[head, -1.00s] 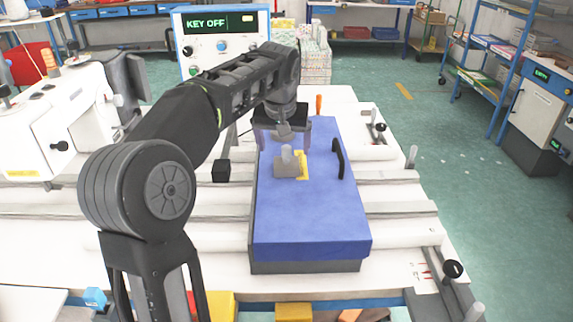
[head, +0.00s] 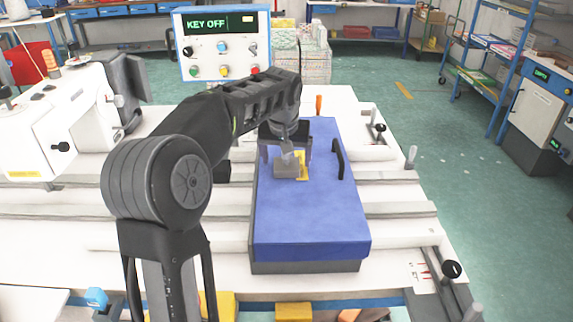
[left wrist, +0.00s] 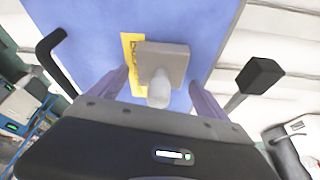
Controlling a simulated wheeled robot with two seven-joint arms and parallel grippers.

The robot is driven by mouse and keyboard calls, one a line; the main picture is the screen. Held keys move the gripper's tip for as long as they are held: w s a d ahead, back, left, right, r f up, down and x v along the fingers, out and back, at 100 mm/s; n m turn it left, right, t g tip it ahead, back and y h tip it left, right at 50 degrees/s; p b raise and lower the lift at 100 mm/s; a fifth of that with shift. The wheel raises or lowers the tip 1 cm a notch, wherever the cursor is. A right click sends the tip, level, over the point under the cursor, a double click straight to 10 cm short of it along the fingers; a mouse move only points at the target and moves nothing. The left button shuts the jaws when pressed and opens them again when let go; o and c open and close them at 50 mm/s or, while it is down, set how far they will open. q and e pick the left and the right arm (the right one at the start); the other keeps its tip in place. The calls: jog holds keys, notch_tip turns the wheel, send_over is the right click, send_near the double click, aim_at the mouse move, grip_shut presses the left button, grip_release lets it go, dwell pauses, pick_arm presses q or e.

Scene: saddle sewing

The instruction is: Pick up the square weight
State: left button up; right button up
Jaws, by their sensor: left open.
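The square weight (head: 286,170) is a grey-beige block with a pale upright knob. It sits on the blue padded top (head: 312,220) of a grey box, beside a yellow label (head: 303,166). My left gripper (head: 285,158) is open above the weight, with its fingers pointing down. In the left wrist view the weight (left wrist: 168,62) lies ahead between the two spread purple-grey fingers (left wrist: 160,92), and its knob points toward the gripper's palm. I cannot see either finger touching it. My right gripper is in neither view.
A black handle (head: 338,160) stands on the right side of the blue top. White rails (head: 400,208) cross the table on both sides. A control panel (head: 222,45) reading KEY OFF stands behind. A white sewing machine (head: 62,115) is at the left.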

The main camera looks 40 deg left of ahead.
pick_arm(q)
jog(key=shift+c, duration=0.2)
grip_shut()
dwell(1.0)
jog(key=shift+r, duration=0.1)
